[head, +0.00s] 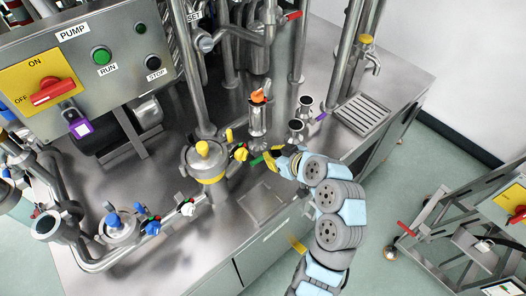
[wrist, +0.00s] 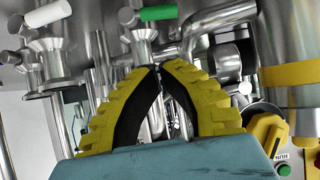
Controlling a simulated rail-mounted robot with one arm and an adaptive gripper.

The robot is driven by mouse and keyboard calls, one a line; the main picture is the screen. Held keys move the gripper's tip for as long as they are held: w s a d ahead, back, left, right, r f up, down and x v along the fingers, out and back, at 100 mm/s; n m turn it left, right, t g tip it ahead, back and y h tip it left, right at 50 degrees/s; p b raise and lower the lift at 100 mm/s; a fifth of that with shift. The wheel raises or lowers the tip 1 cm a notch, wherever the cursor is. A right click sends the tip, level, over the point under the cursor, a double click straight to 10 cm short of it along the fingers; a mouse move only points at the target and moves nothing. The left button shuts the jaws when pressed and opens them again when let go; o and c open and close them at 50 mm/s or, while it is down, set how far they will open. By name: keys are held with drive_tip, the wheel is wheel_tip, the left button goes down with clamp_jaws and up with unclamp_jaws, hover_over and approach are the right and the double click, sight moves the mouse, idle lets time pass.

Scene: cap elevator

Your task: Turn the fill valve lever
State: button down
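My gripper (head: 270,160) is beside the valves at the centre of the skid. In the wrist view, its yellow ridged fingers (wrist: 160,66) bow outward and their tips meet, with nothing seen held. A green lever handle (head: 256,161) is just left of the fingers in the head view. In the wrist view, the green handle (wrist: 158,13) lies beyond the tips, apart from them. A yellow lever (head: 240,152) is a little farther left. No label shows which lever is the fill valve's.
A steel vessel with a yellow band (head: 207,165) stands left of my gripper. A cup-like fitting with an orange top (head: 258,97) stands behind. Pipes and small fittings (head: 296,127) crowd the area. A flat steel panel (head: 262,203) in front is clear.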

drive_tip(key=v, duration=0.5)
drive_tip(key=m+p, duration=0.1)
drive_tip(key=p, duration=0.1)
hover_over(260, 159)
wheel_tip(260, 159, down, 5)
drive_tip(key=f, duration=0.2)
drive_tip(key=shift+s+d+f+g+y, duration=0.2)
drive_tip(key=shift+s+f+g+y, duration=0.15)
drive_tip(key=shift+g+y, duration=0.05)
drive_tip(key=shift+a+f, duration=0.1)
drive_tip(key=shift+f, duration=0.5)
